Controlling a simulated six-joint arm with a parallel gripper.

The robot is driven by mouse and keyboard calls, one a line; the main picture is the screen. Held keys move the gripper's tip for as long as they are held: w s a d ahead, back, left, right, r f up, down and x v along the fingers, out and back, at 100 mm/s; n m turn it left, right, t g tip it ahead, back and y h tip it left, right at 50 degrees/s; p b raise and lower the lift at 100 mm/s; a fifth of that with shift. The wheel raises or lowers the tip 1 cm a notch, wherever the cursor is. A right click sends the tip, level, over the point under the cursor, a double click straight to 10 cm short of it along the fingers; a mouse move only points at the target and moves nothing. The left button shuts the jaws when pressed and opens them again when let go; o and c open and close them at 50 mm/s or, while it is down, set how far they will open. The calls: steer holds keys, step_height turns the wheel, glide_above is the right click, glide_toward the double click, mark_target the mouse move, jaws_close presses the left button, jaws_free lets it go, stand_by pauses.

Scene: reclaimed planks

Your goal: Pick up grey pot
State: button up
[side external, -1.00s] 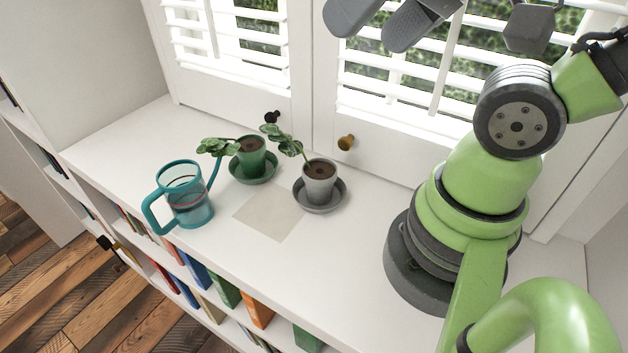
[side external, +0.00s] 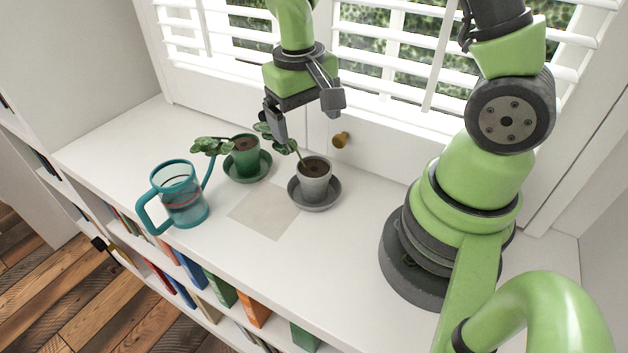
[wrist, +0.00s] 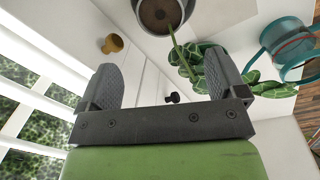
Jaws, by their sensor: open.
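The grey pot (side external: 316,184) holds brown soil and a leaning green plant, and stands upright on a grey saucer (side external: 301,203) on the white shelf top. In the wrist view the grey pot (wrist: 160,14) is at the top edge, partly cut off, beyond the fingertips. My gripper (side external: 303,115) is open and empty, above and behind the pot near the shutters. Its two fingers also show in the wrist view (wrist: 163,80). The grey pot's plant leaves (wrist: 205,68) appear near the right finger; I cannot tell if they touch.
A green pot (side external: 243,158) with a plant stands on a green saucer just left of the grey pot. A teal watering can (side external: 184,200) is farther left. A beige square (side external: 264,210) lies flat in front. A brass knob (side external: 341,139) projects from the shutter panel.

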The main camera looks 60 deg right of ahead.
glide_above(308, 163)
steer(key=f, duration=0.4)
steer(key=shift+s+a+f, duration=0.25)
steer(key=shift+w+d+f, duration=0.1)
steer(key=shift+w+f, duration=0.05)
steer(key=shift+f, duration=1.2)
steer(key=shift+w+d+f, duration=0.1)
steer(key=shift+f, duration=1.25)
steer(key=c, duration=1.2)
steer(key=shift+r, duration=0.1)
steer(key=shift+r, duration=6.45)
